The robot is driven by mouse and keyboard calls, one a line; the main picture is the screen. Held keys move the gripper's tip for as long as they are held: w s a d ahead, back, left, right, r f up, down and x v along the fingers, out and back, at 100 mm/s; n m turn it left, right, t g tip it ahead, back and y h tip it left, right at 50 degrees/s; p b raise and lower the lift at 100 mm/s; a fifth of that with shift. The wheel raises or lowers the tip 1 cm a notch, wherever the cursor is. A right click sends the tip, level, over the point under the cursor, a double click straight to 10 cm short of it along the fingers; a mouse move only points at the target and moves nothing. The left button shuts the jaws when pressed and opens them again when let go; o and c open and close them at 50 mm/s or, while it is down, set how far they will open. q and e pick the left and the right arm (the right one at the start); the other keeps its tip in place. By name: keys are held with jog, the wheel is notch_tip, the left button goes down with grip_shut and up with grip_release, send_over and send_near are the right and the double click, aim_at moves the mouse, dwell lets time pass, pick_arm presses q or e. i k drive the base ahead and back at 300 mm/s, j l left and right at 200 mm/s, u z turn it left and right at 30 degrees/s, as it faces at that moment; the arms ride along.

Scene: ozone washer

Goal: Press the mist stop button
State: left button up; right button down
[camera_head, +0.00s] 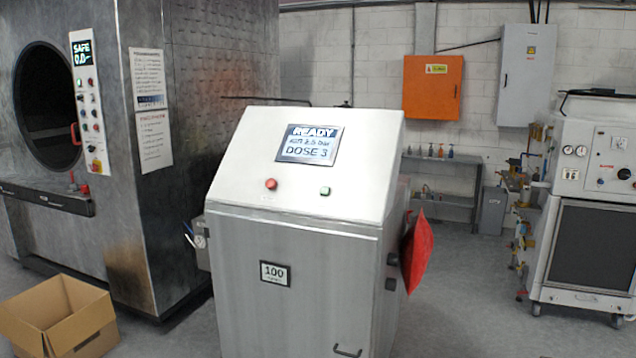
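A grey-white console (232,250) with a sloped top stands in the middle of the head view. Its screen (309,145) reads READY and DOSE 3, with a bar figure between them. The button labels are too small to read, so I cannot confirm from text which is the mist stop. Neither of my grippers is in view, and nothing touches the console's face.
A large metal washer (170,80) with a round opening and a control panel (90,105) stands at left. An open cardboard box (62,318) sits on the floor before it. A wheeled cabinet (590,240) stands at right. A red item (418,252) hangs on the console's right side.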

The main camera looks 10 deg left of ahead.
aim_at(272, 184)
jog(key=i+j+z, duration=0.3)
jog(key=j+z, duration=0.15)
jog(key=j, duration=0.15)
jog(key=i+j+z, duration=0.2)
jog(key=j, duration=0.15)
jog(key=j+z, duration=0.25)
jog(key=i+j, duration=0.15)
jog(key=j, duration=0.65)
jog(key=i+j+z, duration=0.15)
jog(key=j, duration=0.7)
jog(key=i+j, duration=0.1)
jog(key=j, duration=0.7)
jog(key=i+j+z, duration=0.1)
jog(key=j, duration=0.75)
jog(key=i+j, duration=0.1)
jog(key=j, duration=0.75)
jog(key=i+z, duration=0.05)
